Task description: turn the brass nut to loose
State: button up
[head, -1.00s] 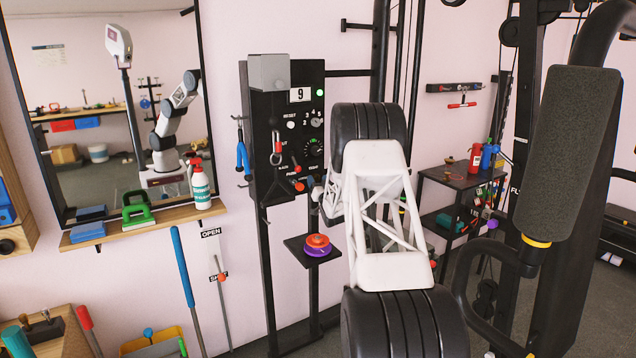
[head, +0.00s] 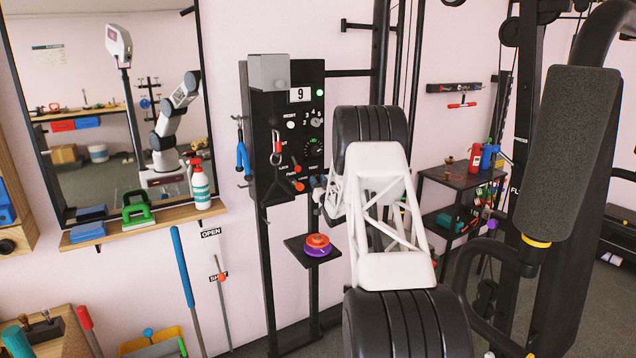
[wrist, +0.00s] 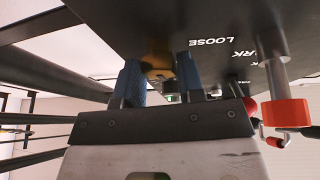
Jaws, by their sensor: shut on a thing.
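In the wrist view the brass nut (wrist: 158,60) is at the underside of a dark panel, by the white word LOOSE (wrist: 207,42). My gripper (wrist: 159,78) has its two blue fingers on either side of the nut and is shut on it. The fingers hide parts of the nut's sides.
A red-tipped post (wrist: 286,108) hangs from the panel to the right of my gripper. In the head view a small stand holds orange and purple discs (head: 317,245) below the panel. A padded black machine arm (head: 568,150) stands at the right.

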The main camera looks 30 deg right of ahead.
jog(key=n+y, duration=0.1)
jog(key=n, duration=0.2)
jog(key=n+y, duration=0.2)
jog(key=n, duration=0.1)
jog(key=shift+d+y, duration=0.2)
jog(key=shift+y, duration=0.1)
jog(key=n+y, duration=0.1)
jog(key=n, duration=0.2)
jog(key=n+g+y, duration=0.1)
jog(key=n+y, duration=0.1)
jog(key=n, duration=0.1)
jog(key=shift+d+r+n, duration=0.1)
jog(key=shift+d+n, duration=0.05)
jog(key=shift+n, duration=0.25)
jog(key=n+g+y, duration=0.1)
jog(key=n, duration=0.2)
jog(key=n+g+y, duration=0.1)
jog(key=n, duration=0.2)
jog(key=shift+d+r, duration=0.1)
jog(key=shift+r, duration=0.05)
jog(key=shift+n+g+y, duration=0.4)
jog(key=shift+n+g, duration=0.3)
jog(key=shift+n, duration=1.1)
jog(key=o, duration=0.9)
jog(key=shift+v, duration=3.9)
